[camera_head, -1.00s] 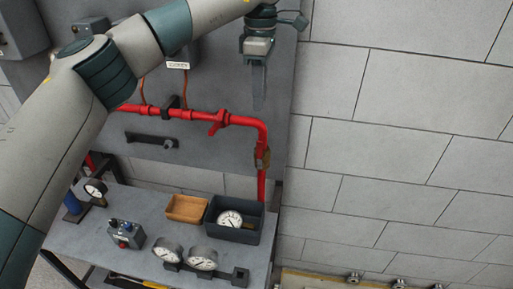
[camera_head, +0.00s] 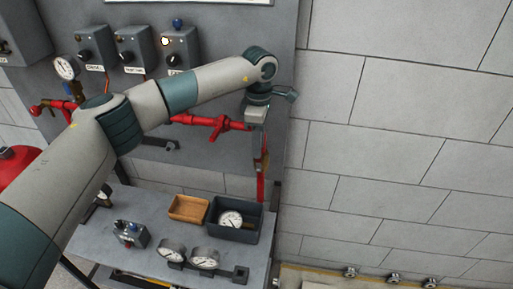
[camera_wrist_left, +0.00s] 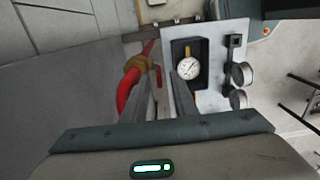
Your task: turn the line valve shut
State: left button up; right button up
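The line valve is a brass body on the downward run of the red pipe (camera_head: 261,186). In the head view my left gripper (camera_head: 260,150) mostly covers it. In the left wrist view the brass valve body (camera_wrist_left: 138,63) shows beside the left finger, and a narrow red piece (camera_wrist_left: 158,76), probably its lever, shows between the fingers. My left gripper (camera_wrist_left: 167,82) is open, pointing down, its fingers apart on either side of this piece. I cannot tell whether they touch it. My right gripper is not in view.
Below is a grey bench (camera_head: 105,262) with a wooden tray (camera_head: 188,208), a dark bin (camera_head: 236,234) holding a gauge, more gauges (camera_head: 204,257) and a small control box (camera_head: 130,233). Switch boxes (camera_head: 134,47) hang on the panel behind my arm. The block wall (camera_head: 400,130) is at right.

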aim_at(258, 163)
pick_arm(q)
jog(key=shift+f+p, duration=0.55)
jog(key=shift+f, duration=1.3)
grip_shut()
